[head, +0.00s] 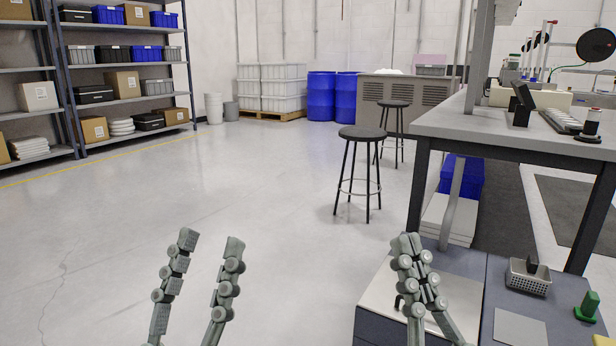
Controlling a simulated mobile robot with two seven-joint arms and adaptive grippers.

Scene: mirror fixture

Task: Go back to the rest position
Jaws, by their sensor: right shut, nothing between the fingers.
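My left gripper (211,240) is at the bottom left of the head view, over bare floor. Its two fingers stand wide apart with nothing between them. My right gripper (407,243) is at the bottom, right of centre, in front of a low grey bench. Its fingers are together and hold nothing. Both grippers point up and away from me, and the two are well apart from each other.
The low bench (470,272) carries a small perforated basket (528,278), a green object (588,306) and a flat grey plate (519,328). A tall workbench (450,122) stands behind it at right. Stools (361,133) stand mid-room. Shelves (62,75) line the left. The floor at left is clear.

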